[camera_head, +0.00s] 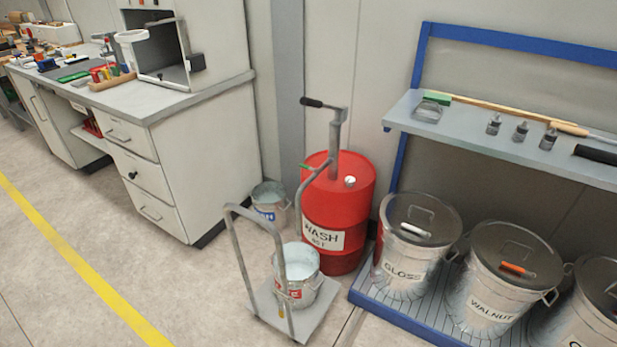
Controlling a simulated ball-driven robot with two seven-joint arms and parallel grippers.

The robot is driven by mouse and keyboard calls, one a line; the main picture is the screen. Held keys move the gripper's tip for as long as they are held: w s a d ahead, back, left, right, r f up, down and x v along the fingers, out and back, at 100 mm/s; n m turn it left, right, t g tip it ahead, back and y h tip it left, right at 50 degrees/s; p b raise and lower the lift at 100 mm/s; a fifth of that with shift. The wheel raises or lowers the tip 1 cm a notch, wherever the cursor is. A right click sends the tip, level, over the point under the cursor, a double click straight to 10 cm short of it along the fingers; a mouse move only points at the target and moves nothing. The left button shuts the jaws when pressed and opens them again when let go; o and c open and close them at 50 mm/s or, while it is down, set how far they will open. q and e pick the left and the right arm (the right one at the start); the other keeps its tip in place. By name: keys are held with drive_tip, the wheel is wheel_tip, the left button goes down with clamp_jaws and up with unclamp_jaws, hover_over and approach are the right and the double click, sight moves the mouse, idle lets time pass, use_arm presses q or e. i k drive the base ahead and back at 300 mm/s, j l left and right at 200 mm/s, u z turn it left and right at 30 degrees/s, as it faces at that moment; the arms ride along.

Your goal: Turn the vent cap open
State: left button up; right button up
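The red drum (352,207) labelled "WASH" stands on the floor near the middle, against the wall. A small pale cap (350,181) sits on its top, right of the grey hand pump (335,150); it looks like the vent cap, but it is too small to tell whether it is open or shut. The pump has a black handle and a curved spout on the left side of the drum. Neither of my grippers is in view.
A trolley (262,303) with a bucket (299,262) stands in front of the drum. Another bucket (268,194) is left of it. Lidded bins (415,258) stand on a blue platform to the right, under a shelf (465,137). Floor at left is clear.

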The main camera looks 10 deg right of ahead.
sight(350, 181)
drive_tip(key=i+l+z, duration=0.1)
drive_tip(key=z, duration=0.3)
drive_tip(key=i+z, duration=0.1)
drive_tip(key=z, duration=0.35)
drive_tip(key=i+l+z, duration=0.1)
drive_tip(key=z, duration=0.3)
